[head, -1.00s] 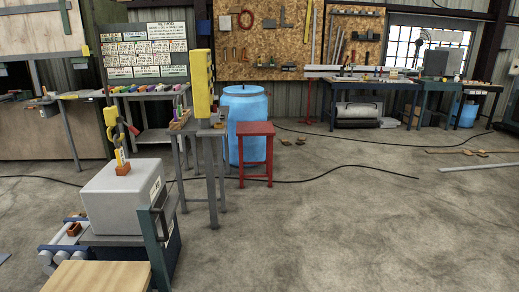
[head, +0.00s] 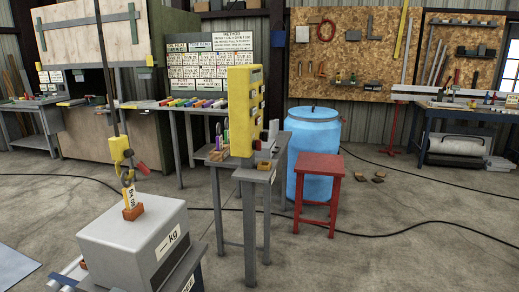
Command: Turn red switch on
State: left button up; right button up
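The fittings are too small to read. Beside its base are small parts, among them a grey upright piece (head: 273,130) and an orange-brown block (head: 263,166). A small red piece (head: 143,168) shows beside a yellow hanging hook (head: 121,150) at the left; I cannot tell what it is. Neither of my grippers is in view.
A grey box marked kg (head: 135,235) stands in the left foreground, below the hook. A red stool (head: 319,178) and a blue barrel (head: 313,130) stand right of the table. A black cable crosses the floor. The concrete floor (head: 400,240) at right is open.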

aim_at(257, 144)
jog(key=i+l+u, duration=0.15)
jog(key=i, duration=0.3)
jog(key=i+l+u, duration=0.1)
jog(key=i, duration=0.35)
jog(key=i+l+u, duration=0.15)
jog(key=i, duration=0.3)
